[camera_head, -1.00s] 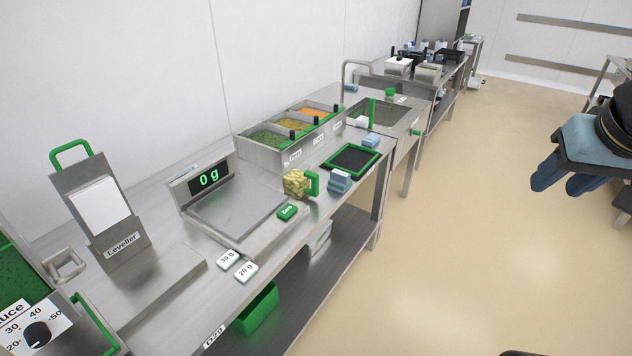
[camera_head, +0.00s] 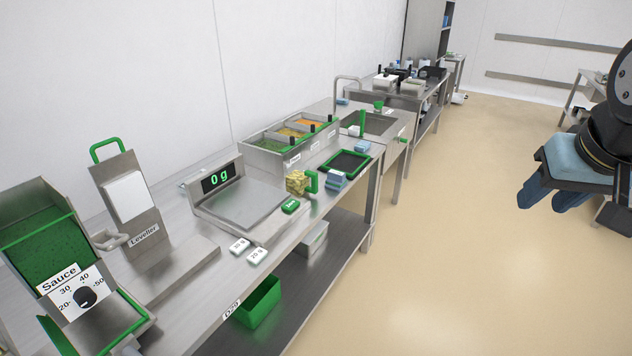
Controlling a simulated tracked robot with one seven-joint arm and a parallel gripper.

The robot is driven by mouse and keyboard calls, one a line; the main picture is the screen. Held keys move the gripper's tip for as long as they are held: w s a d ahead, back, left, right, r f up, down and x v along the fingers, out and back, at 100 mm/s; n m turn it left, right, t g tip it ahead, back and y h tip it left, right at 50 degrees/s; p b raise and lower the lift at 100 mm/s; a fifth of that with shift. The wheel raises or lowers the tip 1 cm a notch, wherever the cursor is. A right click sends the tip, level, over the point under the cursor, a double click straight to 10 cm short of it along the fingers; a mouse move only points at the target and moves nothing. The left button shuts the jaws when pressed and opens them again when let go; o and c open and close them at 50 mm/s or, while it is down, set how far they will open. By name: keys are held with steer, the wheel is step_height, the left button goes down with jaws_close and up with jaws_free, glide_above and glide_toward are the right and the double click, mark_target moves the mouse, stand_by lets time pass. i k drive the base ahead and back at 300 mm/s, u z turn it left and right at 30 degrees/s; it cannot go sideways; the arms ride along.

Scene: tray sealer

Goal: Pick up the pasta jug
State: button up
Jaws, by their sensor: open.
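The pasta jug (camera_head: 297,182) stands on the steel bench just right of the scale, filled with yellow pasta, its green handle (camera_head: 313,182) on the right side. My gripper (camera_head: 552,203) is at the right edge of the view, over the open floor and well apart from the bench. Its blue fingers point down and to the left. It is open, with nothing seen between the fingers.
The scale (camera_head: 238,205) reads 0g. The leveller (camera_head: 128,205) and green sauce unit (camera_head: 45,230) stand at the left. A green bin (camera_head: 258,302) sits on the lower shelf. The floor at right is clear.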

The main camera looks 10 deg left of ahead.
mark_target(298, 175)
steer(key=u, duration=0.2)
steer(key=i, duration=0.9)
steer(key=z, duration=0.1)
